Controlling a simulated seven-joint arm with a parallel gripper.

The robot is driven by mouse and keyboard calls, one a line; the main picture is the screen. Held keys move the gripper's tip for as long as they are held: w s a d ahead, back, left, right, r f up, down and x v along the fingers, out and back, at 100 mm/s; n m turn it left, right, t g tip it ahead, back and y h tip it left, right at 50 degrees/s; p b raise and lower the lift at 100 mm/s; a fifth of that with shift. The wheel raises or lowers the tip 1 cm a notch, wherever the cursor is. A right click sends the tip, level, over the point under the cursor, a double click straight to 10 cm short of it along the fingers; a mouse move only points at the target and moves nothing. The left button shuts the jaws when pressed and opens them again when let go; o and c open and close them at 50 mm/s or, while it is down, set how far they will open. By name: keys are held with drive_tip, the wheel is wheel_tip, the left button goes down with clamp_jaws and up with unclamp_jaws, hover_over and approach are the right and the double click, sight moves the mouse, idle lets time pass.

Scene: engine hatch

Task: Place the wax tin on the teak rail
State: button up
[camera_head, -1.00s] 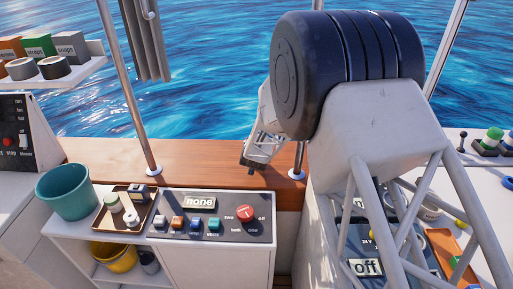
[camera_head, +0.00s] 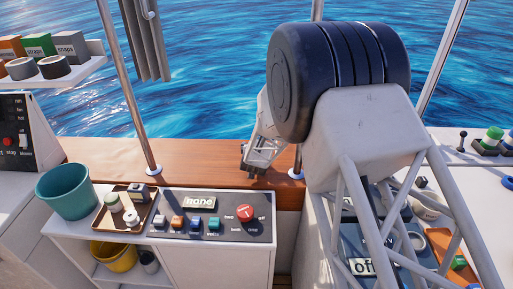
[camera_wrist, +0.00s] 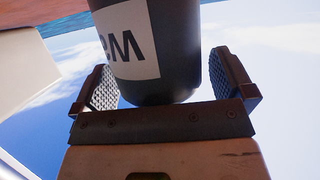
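The teak rail (camera_head: 205,165) is the brown ledge running along the sea side in the head view. My gripper (camera_head: 249,171) is low over this rail, left of a metal post, with my arm coming from the right. In the wrist view, a dark cylinder with a white label, which seems to be the wax tin (camera_wrist: 175,60), is between the fingers of my gripper (camera_wrist: 170,85). The fingers are apart, with their ridged pads showing and a gap right of the tin. The tin's far end is out of frame. I cannot make out the tin in the head view.
A control panel (camera_head: 210,228) stands before the rail. Left of it are a brown tray (camera_head: 108,222) with small items and a teal bucket (camera_head: 66,190). Metal posts (camera_head: 128,95) rise from the rail. The rail left of my gripper is clear.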

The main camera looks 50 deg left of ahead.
drive_tip(key=shift+r, duration=0.15)
drive_tip(key=shift+s+d+r, duration=0.3)
drive_tip(key=shift+s+d, duration=0.05)
drive_tip(key=shift+s, duration=0.1)
drive_tip(key=v, duration=1)
drive_tip(key=shift+s+d, duration=0.25)
drive_tip(key=shift+d, duration=0.05)
idle(0.8)
